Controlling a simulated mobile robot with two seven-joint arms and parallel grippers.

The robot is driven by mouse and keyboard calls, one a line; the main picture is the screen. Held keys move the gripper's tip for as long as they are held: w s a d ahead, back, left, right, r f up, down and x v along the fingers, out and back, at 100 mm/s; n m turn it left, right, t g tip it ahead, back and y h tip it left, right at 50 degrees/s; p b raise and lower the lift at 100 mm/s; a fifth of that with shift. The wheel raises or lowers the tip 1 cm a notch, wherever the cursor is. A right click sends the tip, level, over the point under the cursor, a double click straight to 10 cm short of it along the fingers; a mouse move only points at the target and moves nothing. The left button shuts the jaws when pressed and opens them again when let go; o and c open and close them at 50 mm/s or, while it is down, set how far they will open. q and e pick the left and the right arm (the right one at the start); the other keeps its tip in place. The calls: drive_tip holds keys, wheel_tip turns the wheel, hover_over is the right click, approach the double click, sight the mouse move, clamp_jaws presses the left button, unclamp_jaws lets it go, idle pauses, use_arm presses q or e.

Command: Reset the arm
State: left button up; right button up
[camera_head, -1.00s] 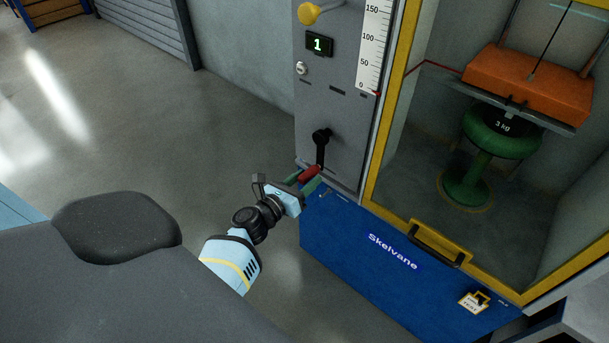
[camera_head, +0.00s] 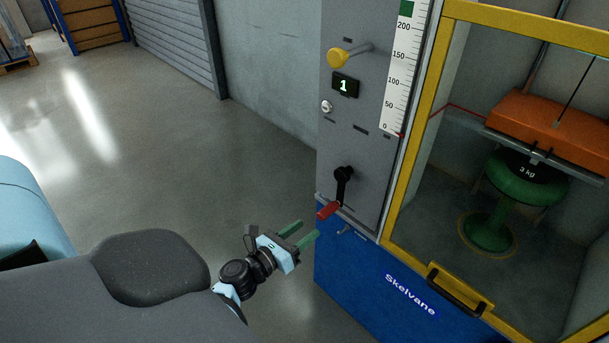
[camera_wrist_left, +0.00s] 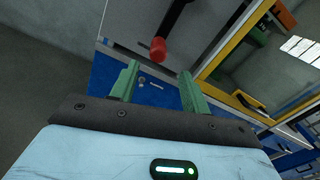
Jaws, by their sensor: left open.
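My left gripper (camera_head: 303,236) is open and empty, its two green fingers apart, just left of and below a red-handled crank on the grey machine panel. The crank's black arm (camera_head: 342,188) hangs down from its hub, with the red handle (camera_head: 328,211) at its lower end. In the left wrist view the red handle (camera_wrist_left: 158,50) shows beyond the open fingers (camera_wrist_left: 160,85), not between them. My right gripper is not in view.
The machine has a yellow-framed clear door (camera_head: 407,170), a blue base (camera_head: 375,285), a yellow knob (camera_head: 337,58) and a display (camera_head: 345,85) reading 1. Open floor (camera_head: 200,180) lies to the left.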

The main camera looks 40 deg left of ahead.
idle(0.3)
